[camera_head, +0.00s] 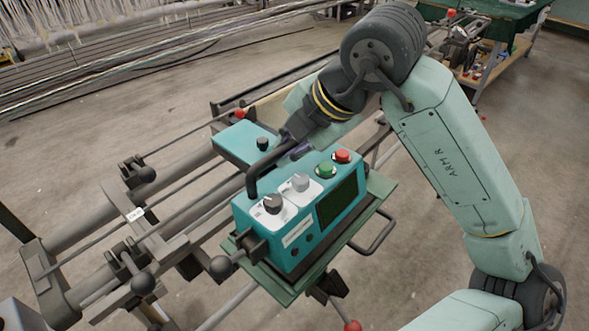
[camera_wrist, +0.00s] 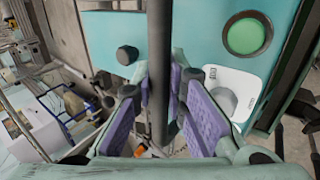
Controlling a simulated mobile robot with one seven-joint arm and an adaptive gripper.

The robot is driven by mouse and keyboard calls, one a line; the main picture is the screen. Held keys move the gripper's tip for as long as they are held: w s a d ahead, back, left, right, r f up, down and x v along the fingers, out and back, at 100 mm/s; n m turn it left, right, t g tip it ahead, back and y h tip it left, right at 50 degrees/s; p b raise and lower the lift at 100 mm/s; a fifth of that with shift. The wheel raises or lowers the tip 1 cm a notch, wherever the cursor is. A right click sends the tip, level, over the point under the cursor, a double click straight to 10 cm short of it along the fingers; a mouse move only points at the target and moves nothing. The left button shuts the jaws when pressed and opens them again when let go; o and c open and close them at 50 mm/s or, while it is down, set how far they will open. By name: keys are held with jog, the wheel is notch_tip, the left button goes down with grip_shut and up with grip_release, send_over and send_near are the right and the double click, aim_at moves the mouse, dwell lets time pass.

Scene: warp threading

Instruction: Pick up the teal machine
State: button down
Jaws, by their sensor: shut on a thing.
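The teal machine (camera_head: 336,206) is a box with dark and grey knobs, a green and a red button, a dark panel and a dark handle (camera_head: 262,168) along its top. It sits on, or very close above, a green tray; I cannot tell if they touch. My gripper (camera_head: 299,150) reaches down from behind and is shut on the handle; its tips are mostly hidden in the head view. In the wrist view the purple pads of my gripper (camera_wrist: 160,103) stand on both sides of the dark handle bar (camera_wrist: 159,60). The teal face (camera_wrist: 195,35) and green button lie behind.
The green tray (camera_head: 352,236) has a looped side handle. A metal frame of rails and black knobs (camera_head: 143,285) stands at left. Another teal box (camera_head: 240,146) with a black knob lies just behind the machine. A green table (camera_head: 510,20) stands at back right. The floor between is open.

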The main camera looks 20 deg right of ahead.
notch_tip(320, 180, up, 23)
jog(key=p, duration=0.5)
dwell(1.4)
